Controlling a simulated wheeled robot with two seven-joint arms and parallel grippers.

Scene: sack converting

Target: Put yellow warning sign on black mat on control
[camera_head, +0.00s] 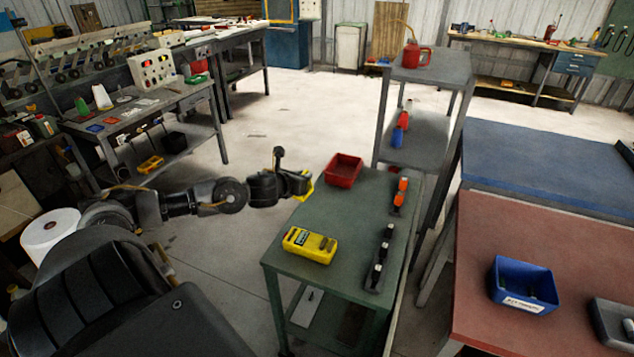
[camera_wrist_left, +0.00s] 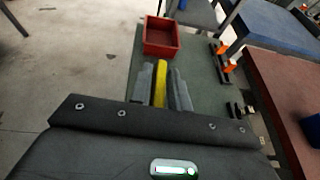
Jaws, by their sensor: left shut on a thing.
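My left gripper (camera_head: 300,184) reaches in from the left, at the left edge of the green cart top and a little above it. It is shut on a thin yellow piece, likely the yellow warning sign (camera_head: 308,187). In the left wrist view the sign (camera_wrist_left: 160,84) shows edge-on between the two grey fingers; its face and any print are hidden. The control bench (camera_head: 175,103) stands at the left, with a control box (camera_head: 152,68) at its back. I cannot clearly make out a black mat on it. My right gripper is not in view.
The green cart (camera_head: 283,258) holds a red bin (camera_head: 343,170), a yellow device (camera_head: 310,245) and black holders with orange-handled tools. A grey shelf (camera_head: 430,72) stands behind. Small coloured items lie on the control bench. Open floor (camera_head: 235,160) separates cart and bench.

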